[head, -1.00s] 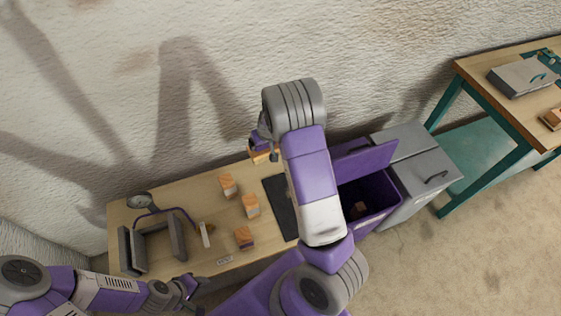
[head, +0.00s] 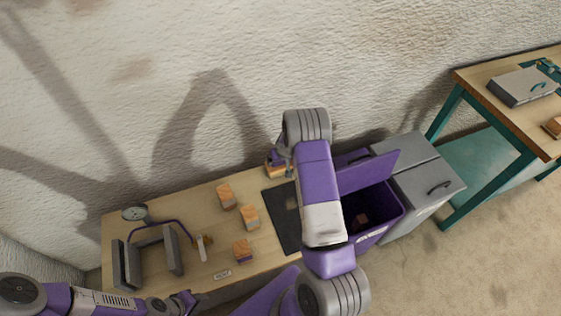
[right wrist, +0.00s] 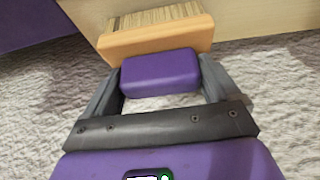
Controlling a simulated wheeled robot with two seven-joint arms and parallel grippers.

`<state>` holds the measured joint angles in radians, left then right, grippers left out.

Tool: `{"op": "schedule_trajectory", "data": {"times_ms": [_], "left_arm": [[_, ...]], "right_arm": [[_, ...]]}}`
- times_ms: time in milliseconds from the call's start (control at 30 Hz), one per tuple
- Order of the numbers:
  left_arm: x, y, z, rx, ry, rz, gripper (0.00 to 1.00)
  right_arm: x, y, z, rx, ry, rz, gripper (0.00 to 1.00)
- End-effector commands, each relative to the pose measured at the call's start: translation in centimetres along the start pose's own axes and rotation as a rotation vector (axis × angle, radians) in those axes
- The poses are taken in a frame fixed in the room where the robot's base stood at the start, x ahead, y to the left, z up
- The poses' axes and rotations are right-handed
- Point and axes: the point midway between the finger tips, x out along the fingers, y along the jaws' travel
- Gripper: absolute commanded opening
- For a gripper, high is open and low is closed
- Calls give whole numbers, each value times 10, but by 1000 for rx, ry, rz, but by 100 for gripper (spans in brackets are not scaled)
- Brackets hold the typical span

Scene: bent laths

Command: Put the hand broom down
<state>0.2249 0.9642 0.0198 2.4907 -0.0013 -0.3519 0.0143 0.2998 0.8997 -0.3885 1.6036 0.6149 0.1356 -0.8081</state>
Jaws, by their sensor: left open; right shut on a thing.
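The hand broom (right wrist: 155,38) has an orange wooden body, pale bristles and a purple grip. My right gripper (right wrist: 158,76) is shut on the purple grip, with one finger on each side. In the head view the broom (head: 274,170) shows small beside my right gripper (head: 283,158), at the back of the wooden table (head: 180,203). I cannot tell whether its bristles touch the tabletop. My right forearm hides part of this area. My left gripper (head: 187,302) is open and empty near the table's front edge.
A dark mat (head: 284,216) lies near the broom. Several wood blocks (head: 249,216), a brush-like tool (head: 202,247) and a grey rack (head: 150,252) stand left. A purple bin (head: 382,219) with a raised lid and a grey cabinet (head: 428,178) stand right.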

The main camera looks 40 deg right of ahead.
Motion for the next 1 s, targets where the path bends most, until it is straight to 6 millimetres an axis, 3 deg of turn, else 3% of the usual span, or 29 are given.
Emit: {"op": "schedule_trajectory", "data": {"times_ms": [67,433,467,533,867,1000], "left_arm": [[4,-1,0,0,0,0,43],[7,-3,0,0,0,0,43],[7,-3,0,0,0,0,43],[6,-2,0,0,0,0,43],[1,0,0,0,0,0,43],[-3,1,0,0,0,0,43]], "right_arm": [[10,0,4,0,0,0,56],[14,0,5,0,2,0,56],[14,0,6,0,0,0,91],[13,0,6,0,0,0,100],[8,0,4,-1,0,0,100],[-15,-1,2,0,3,0,100]]}}
